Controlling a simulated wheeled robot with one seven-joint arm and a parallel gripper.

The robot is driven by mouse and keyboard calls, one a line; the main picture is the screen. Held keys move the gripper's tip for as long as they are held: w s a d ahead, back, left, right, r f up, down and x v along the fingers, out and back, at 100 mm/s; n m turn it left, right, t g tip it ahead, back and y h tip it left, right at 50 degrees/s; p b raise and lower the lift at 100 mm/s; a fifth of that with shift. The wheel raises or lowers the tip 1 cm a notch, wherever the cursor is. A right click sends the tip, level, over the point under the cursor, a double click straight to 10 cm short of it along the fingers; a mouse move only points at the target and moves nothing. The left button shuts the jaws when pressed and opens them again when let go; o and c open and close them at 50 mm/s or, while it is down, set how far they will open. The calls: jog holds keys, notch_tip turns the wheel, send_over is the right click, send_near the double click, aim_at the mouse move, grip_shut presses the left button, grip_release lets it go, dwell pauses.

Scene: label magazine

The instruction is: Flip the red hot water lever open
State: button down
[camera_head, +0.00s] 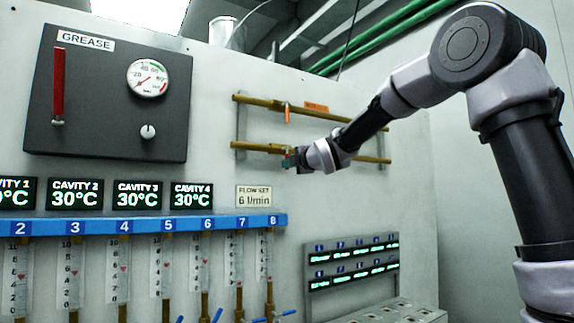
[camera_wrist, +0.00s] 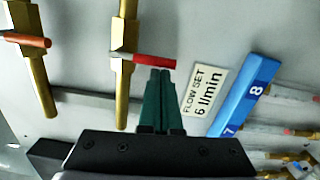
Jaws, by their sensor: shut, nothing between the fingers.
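The red lever (camera_wrist: 155,61) sits on a brass pipe (camera_wrist: 125,70) in the wrist view and sticks out across it, roughly at right angles. My gripper (camera_wrist: 159,72) is shut and empty, its green fingers pressed together. The fingertips are right beside the lever's outer part; I cannot tell whether they touch it. In the head view my gripper (camera_head: 290,160) is at the lower brass pipe (camera_head: 258,147) and largely hides the red lever there.
An orange lever (camera_wrist: 27,40) sits on the neighbouring brass pipe, above in the head view (camera_head: 287,112). A "FLOW SET" label (camera_wrist: 205,92) and the blue manifold bar (camera_wrist: 245,95) are close to the fingers. A grease panel (camera_head: 105,100) is at left.

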jog(key=shift+w+d+n, duration=0.1)
jog(key=shift+d+n, duration=0.1)
jog(key=shift+n, duration=0.1)
jog(key=w+d+r+n, duration=0.2)
jog(key=d+n, duration=0.1)
jog(key=n, duration=0.5)
jog(key=w+d+r+n+y, duration=0.1)
jog(key=w+d+n, duration=0.1)
jog(key=n, duration=0.7)
jog(key=shift+d+r, duration=0.4)
dwell(0.4)
